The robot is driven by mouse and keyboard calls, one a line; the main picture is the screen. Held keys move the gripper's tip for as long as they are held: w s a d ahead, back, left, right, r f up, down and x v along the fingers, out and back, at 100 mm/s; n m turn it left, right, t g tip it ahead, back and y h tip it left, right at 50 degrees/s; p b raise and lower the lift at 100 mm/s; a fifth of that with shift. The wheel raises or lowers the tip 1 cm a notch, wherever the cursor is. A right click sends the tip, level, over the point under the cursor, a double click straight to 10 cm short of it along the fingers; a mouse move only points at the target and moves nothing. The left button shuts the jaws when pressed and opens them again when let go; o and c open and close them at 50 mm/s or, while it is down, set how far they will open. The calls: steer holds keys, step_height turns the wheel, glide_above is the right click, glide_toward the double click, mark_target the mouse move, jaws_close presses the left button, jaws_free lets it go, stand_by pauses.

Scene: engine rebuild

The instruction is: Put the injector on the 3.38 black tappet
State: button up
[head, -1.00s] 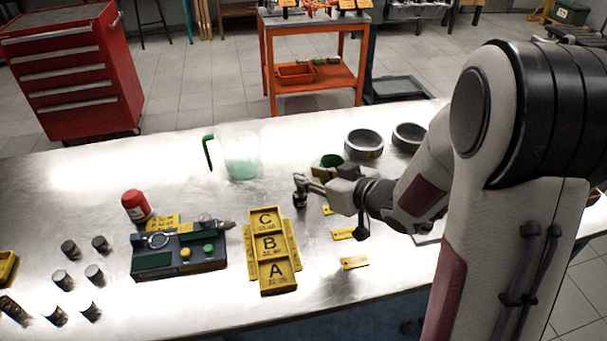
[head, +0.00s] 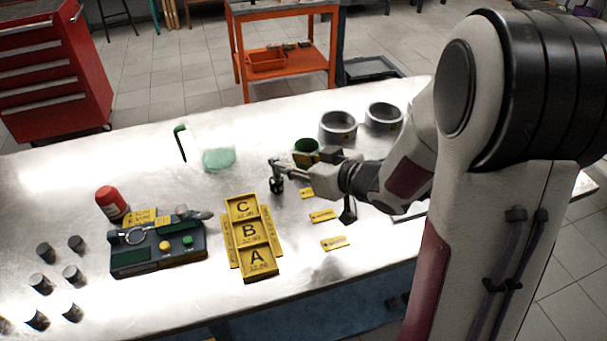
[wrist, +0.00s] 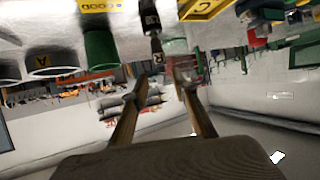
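A small dark and silver upright piece (head: 276,184), which may be the injector, is at my gripper's tip. The wrist view, seen upside down, shows this piece (wrist: 151,20) with a pale marking and its end between the fingertips. My gripper (head: 278,166) has its two fingers (wrist: 160,78) spread, with gaps on both sides of the piece. Several dark cylinders, apparently the tappets (head: 76,243), stand at the left of the table. Their sizes are not legible, so I cannot tell which is 3.38. I cannot tell whether the upright piece includes a tappet.
Yellow trays A, B and C (head: 230,213) lie left of my gripper. A green device with a micrometer (head: 158,262), a red container (head: 111,203) and a clear jug (head: 212,140) are further left. A green cup (head: 306,146), grey rings (head: 338,125) and yellow labels (head: 334,243) are nearby.

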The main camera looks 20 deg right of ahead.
steer(key=s+d+r+m+g+h, duration=0.1)
steer(key=s+d+r+m+h, duration=0.3)
steer(key=s+d+r+h, duration=0.35)
steer(key=s+a+g+y, duration=0.1)
steer(key=s+a+g, duration=0.1)
steer(key=s, duration=0.8)
steer(key=s+a+g+y, duration=0.1)
steer(key=s+a+g, duration=0.2)
steer(key=s, duration=0.8)
steer(key=shift+s+a+r+m, duration=0.2)
steer(key=shift+a+r+m, duration=0.2)
steer(key=shift+a, duration=0.85)
